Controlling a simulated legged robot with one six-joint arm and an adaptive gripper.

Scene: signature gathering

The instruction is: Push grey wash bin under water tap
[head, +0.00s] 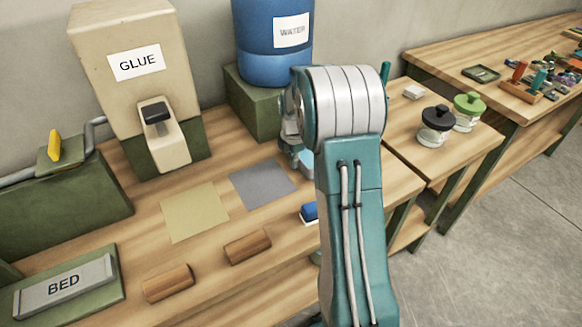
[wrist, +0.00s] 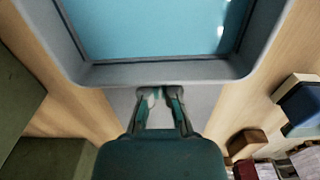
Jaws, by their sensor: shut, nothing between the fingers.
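The grey wash bin (wrist: 160,73) fills the top of the wrist view, with a light blue inside. Its near wall is right in front of my gripper (wrist: 160,93), whose fingers are shut and empty. The fingertips are at or very near this wall; I cannot tell if they touch. In the head view my arm hides most of the bin and the gripper. The blue water barrel (head: 258,58), labelled WATER, stands on a green block (head: 253,104) at the back. Its tap is not visible, so how the bin sits relative to it is unclear.
A grey square (head: 262,183) and a yellow square (head: 194,212) lie on the wooden table. A blue-and-white block (head: 310,213) and two brown blocks (head: 247,247) (head: 168,283) are near the front edge.

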